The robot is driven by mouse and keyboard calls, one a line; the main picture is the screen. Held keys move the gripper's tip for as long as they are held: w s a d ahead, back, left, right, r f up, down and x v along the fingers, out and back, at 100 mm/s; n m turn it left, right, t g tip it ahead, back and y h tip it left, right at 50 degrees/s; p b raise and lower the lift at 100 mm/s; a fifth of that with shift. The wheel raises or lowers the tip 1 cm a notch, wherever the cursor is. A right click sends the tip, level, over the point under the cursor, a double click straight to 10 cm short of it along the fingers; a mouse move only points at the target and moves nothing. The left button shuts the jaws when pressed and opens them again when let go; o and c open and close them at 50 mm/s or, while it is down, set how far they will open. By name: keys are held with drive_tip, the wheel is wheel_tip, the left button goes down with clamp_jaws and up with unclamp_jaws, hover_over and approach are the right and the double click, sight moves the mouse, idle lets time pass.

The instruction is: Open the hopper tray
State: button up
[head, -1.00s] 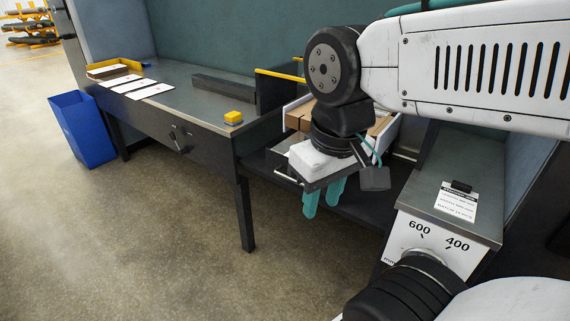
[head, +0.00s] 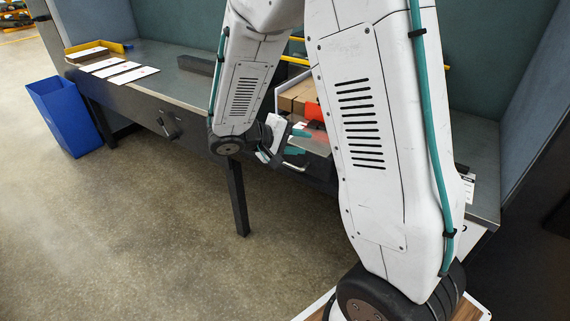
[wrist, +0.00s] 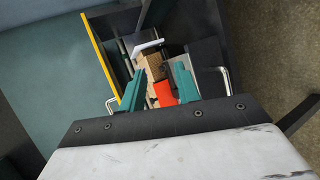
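The hopper tray (head: 291,93) is partly visible in the head view behind my arm, with brown boxes and a red-orange piece in it. The wrist view looks into it (wrist: 165,46), with brown boxes (wrist: 151,66) and the red-orange piece (wrist: 164,93) between my fingers. Metal handle ends show on the right (wrist: 223,79) and left (wrist: 112,106); the span between them is hidden by my gripper. My gripper (wrist: 159,72) has its teal fingers apart, at the tray front. In the head view my gripper (head: 297,143) is small and partly hidden. I cannot tell whether it touches the handle.
A dark workbench (head: 178,86) with white sheets (head: 133,75) stands left of the tray. A blue bin (head: 63,117) is at its left end. A yellow rail (wrist: 99,57) runs beside the tray. The floor in front is clear.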

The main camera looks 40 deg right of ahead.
drive_tip(key=w+f+n+t+h, duration=0.2)
drive_tip(key=w+f+t, duration=0.1)
drive_tip(key=w+f, duration=0.35)
drive_tip(key=n+t, duration=0.3)
drive_tip(key=t, duration=0.1)
approach(285, 163)
drive_tip(key=r+x, duration=0.1)
drive_tip(key=x, duration=0.6)
drive_tip(key=f+x, duration=0.1)
drive_tip(key=x, duration=0.2)
drive_tip(key=shift+w+d+f, duration=0.15)
drive_tip(key=shift+w+f, duration=0.1)
clamp_jaws()
